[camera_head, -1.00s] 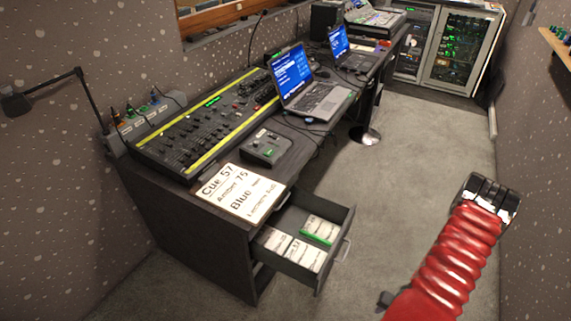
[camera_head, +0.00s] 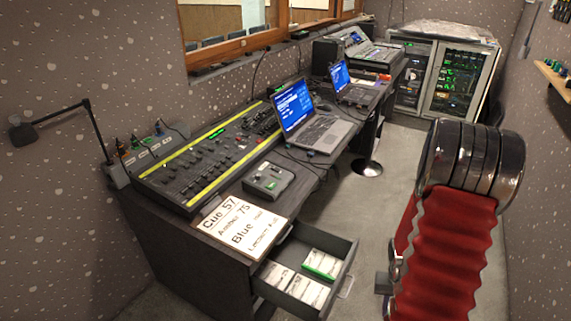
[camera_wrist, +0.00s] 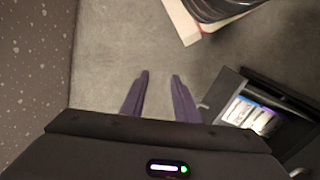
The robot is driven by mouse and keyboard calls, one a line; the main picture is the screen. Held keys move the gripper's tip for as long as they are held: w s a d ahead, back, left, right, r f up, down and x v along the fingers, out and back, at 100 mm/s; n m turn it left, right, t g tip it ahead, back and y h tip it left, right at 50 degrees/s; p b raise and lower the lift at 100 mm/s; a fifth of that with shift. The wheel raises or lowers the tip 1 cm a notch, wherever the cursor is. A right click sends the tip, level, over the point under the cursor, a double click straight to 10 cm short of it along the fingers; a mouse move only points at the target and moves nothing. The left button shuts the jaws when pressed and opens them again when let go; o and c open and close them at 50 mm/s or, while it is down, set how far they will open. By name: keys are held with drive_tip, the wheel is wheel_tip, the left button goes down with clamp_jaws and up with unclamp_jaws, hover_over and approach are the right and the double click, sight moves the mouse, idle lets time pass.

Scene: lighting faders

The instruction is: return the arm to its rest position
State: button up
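My arm, in a red ribbed sleeve with a black ringed joint, stands raised at the right of the head view. My gripper is outside the head view. In the wrist view my gripper (camera_wrist: 158,80) points down over grey carpet. Its two dark fingers are apart with nothing between them. The open drawer (camera_wrist: 262,108) lies to the right of the fingers in the wrist view, apart from them. In the head view the drawer (camera_head: 318,308) sticks out of the desk and holds several white cases, one with a green edge.
The desk (camera_head: 185,260) carries a lighting console (camera_head: 205,160), a small control box (camera_head: 268,181), a cue sign (camera_head: 240,222) and two laptops (camera_head: 310,120). An equipment rack (camera_head: 445,75) stands at the back. A wooden shelf (camera_head: 553,80) juts from the right wall.

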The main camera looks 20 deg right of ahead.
drive_tip(key=w+a+r+n+t, duration=0.1)
drive_tip(key=a+r+n+t, duration=0.2)
drive_tip(key=a+r, duration=1.3)
drive_tip(key=w+a+r+n+t, duration=0.1)
drive_tip(key=a+r+n+t, duration=0.2)
drive_tip(key=a+r, duration=1.3)
wheel_tip(320, 180, up, 5)
drive_tip(key=shift+w+a+n+t+y, duration=0.2)
drive_tip(key=shift+w+n+t+y, duration=0.15)
drive_tip(key=shift+n, duration=0.55)
drive_tip(key=shift+s, duration=0.15)
